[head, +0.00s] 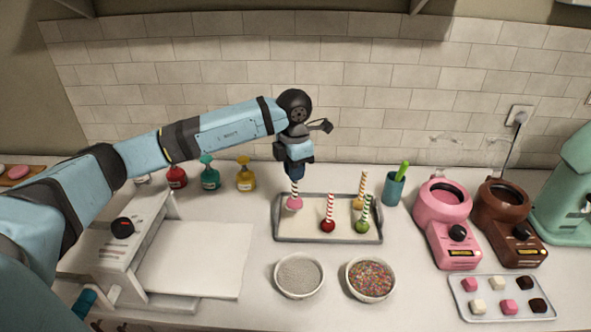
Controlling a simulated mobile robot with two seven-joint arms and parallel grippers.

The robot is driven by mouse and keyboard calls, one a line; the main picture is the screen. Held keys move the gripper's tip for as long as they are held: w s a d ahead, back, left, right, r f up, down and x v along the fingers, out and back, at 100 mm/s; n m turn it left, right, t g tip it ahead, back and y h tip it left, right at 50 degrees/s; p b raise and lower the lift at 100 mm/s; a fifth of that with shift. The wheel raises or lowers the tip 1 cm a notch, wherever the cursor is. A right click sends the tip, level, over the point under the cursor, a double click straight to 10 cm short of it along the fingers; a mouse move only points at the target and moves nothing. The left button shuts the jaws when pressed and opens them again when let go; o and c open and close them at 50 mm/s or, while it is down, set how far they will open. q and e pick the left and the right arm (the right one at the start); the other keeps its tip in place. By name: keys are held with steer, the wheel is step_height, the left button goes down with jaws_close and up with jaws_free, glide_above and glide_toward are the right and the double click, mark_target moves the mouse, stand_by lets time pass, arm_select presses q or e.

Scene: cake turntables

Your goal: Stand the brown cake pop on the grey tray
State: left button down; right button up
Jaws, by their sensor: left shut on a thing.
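The grey tray (284,238) lies on the counter at the middle, with a pale liner. My left gripper (295,178) points down over the tray's back left part. It is shut on the striped stick of a pink-looking cake pop (294,204), held upright with its ball at the bottom. I cannot tell whether the ball touches the tray. A red cake pop (328,226), a green one (364,227) and a yellow-orange one (358,204) stand on the tray with sticks up. I see no clearly brown cake pop. My right gripper is out of view.
A grey-filled bowl (299,277) and a sprinkle bowl (371,279) stand in front of the tray. Pink (445,215) and brown (507,218) melters stand right, behind a tray of cubes (466,305). A teal cup (394,189) and several bottles (246,178) stand at the back.

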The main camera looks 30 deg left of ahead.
mark_target(294, 198)
arm_select(q)
step_height(294, 198, down, 6)
steer(key=b, duration=0.3)
steer(key=shift+f+b, duration=0.25)
steer(key=shift+b, duration=0.05)
steer(key=shift+f, duration=0.1)
steer(key=shift+f, duration=0.15)
steer(key=shift+f+b, duration=0.45)
steer(key=shift+b, duration=0.05)
steer(key=c, duration=1.1)
jaws_free()
steer(key=shift+o, duration=0.2)
